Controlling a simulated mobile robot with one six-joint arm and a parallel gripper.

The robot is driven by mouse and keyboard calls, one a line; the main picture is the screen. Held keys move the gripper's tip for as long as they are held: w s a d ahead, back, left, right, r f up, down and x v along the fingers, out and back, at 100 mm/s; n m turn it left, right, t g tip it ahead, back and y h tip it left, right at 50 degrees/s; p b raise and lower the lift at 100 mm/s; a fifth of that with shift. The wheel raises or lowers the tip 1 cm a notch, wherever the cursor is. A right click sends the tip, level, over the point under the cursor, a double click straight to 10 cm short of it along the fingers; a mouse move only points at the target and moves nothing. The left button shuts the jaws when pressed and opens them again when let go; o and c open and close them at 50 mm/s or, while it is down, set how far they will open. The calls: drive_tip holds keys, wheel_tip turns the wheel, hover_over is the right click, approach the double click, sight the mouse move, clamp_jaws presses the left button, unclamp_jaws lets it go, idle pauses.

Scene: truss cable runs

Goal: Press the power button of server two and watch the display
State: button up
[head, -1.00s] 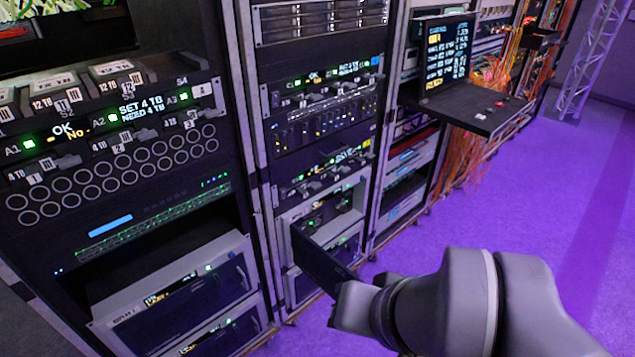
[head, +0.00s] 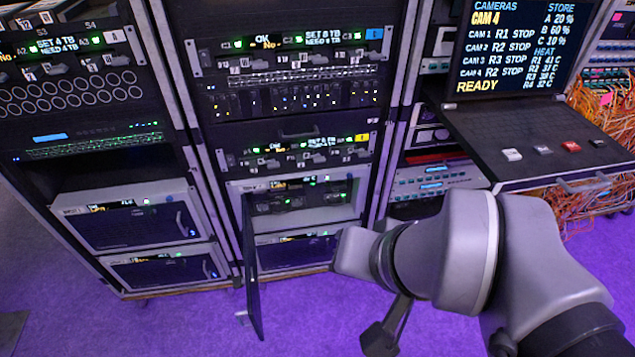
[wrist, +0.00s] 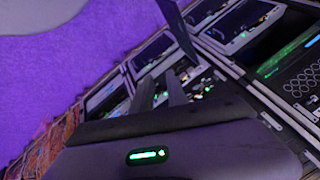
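Server units sit low in two racks; I cannot read which is server two. The left rack's upper server (head: 125,226) has a small lit display (head: 112,207) and a small light. A lower server (head: 165,272) is under it. In the middle rack, the upper server (head: 340,210) has its dark front door (head: 251,270) swung open, showing its inside. Another server (head: 295,252) is below. My gripper (wrist: 160,92) shows in the wrist view with two dark fingers apart and nothing between them. It points towards the servers; contact cannot be judged.
A monitor (head: 515,45) at the right reads CAM 4 and READY. Its black shelf (head: 520,130) carries several small buttons and juts out. Orange cables (head: 600,110) hang beside it. Disk units fill the racks above. The purple floor (head: 190,325) is clear in front.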

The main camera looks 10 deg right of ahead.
drive_tip(key=shift+a, duration=0.25)
drive_tip(key=shift+c, duration=0.5)
clamp_jaws()
